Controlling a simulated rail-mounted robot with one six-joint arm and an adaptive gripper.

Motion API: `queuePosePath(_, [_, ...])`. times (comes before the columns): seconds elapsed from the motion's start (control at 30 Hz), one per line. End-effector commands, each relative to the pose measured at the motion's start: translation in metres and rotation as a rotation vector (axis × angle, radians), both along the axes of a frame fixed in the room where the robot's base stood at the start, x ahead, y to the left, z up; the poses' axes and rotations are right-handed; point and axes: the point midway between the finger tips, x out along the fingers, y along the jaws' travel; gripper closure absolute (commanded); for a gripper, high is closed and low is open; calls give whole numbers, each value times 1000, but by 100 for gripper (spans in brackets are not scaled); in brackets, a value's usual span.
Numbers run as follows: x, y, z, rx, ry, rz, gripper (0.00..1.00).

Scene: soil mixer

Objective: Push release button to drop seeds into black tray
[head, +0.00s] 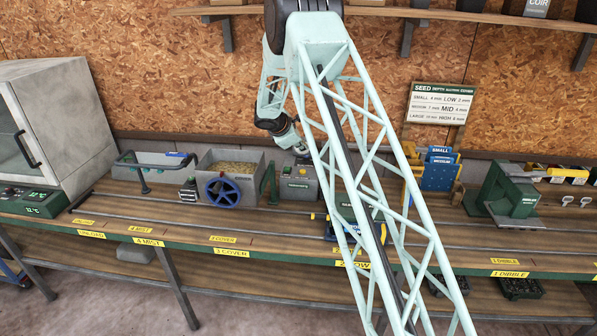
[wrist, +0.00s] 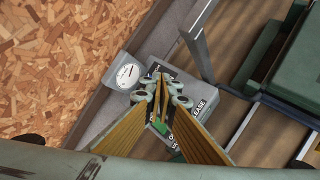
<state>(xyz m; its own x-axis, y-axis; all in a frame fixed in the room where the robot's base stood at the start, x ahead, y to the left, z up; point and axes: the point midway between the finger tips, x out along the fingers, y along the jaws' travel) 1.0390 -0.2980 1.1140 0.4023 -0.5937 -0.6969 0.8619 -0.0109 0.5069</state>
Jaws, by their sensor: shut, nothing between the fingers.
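My gripper (wrist: 162,95) is shut and empty in the wrist view, over a grey box (wrist: 200,80) with dark lettered labels. A small green part (wrist: 160,127), possibly the release button, shows beside the fingers; contact cannot be told. The lettering is partly hidden by the fingers. Dark trays (head: 450,286) sit on the lower shelf.
A blue rack (head: 438,170) and green press (head: 510,192) stand right. The bench front is mostly clear.

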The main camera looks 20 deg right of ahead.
Motion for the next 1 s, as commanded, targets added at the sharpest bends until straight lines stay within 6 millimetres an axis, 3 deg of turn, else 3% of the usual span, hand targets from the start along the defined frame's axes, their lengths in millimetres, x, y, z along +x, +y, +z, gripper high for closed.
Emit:
queuePosePath(0.57, [0, 0, -6, 0, 0, 0, 100])
queuePosePath(1.0, [0, 0, -39, 0, 1, -1, 100])
